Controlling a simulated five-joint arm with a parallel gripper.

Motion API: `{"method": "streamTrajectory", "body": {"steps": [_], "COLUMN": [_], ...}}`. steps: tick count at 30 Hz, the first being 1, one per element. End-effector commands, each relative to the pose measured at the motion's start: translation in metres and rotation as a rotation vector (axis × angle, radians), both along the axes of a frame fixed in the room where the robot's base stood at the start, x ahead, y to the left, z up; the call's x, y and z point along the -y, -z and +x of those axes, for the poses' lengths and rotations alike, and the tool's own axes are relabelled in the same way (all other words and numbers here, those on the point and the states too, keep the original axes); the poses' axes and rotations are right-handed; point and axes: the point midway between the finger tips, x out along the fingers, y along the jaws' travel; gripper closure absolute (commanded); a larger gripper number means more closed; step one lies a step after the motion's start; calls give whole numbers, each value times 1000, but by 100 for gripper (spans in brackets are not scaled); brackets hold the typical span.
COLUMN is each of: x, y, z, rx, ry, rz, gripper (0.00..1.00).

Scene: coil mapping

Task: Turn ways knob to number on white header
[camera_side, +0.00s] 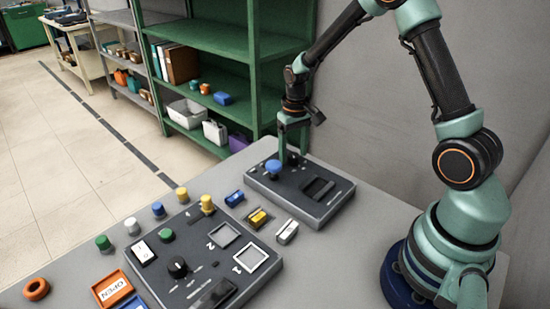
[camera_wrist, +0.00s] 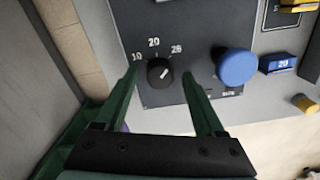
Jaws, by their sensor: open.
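In the wrist view, a black round knob (camera_wrist: 160,74) with a short white mark sits on a dark panel (camera_wrist: 200,20). Printed numbers curve above it: 10, 20 and one like 28. The mark slants up to the right, toward the right-hand number. My gripper (camera_wrist: 160,74) is open, its green fingers on either side of the knob, apart from it. In the side view my gripper (camera_side: 291,152) is at the back of the far panel (camera_side: 325,207), and the knob is hidden. A small white block (camera_side: 287,231) lies in front of that panel; its marking is unreadable.
A blue mushroom button (camera_wrist: 237,66) stands close right of my fingers; it also shows in the side view (camera_side: 273,168). A blue block marked 20 (camera_wrist: 283,64) lies beyond it. A larger panel (camera_side: 200,275), a yellow block (camera_side: 257,217) and several coloured pegs stand nearby.

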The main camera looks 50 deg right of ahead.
Motion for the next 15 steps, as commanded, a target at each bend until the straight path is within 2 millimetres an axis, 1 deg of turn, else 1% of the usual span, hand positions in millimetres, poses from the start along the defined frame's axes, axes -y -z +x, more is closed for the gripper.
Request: {"method": "streamTrajectory", "body": {"steps": [2,5,15], "x": [0,0,0], "y": [-4,-17,-85], "z": [0,1,1], "rx": [1,4,7], "ry": [0,0,0], "rz": [0,-1,-2], "gripper": [29,29,29]}}
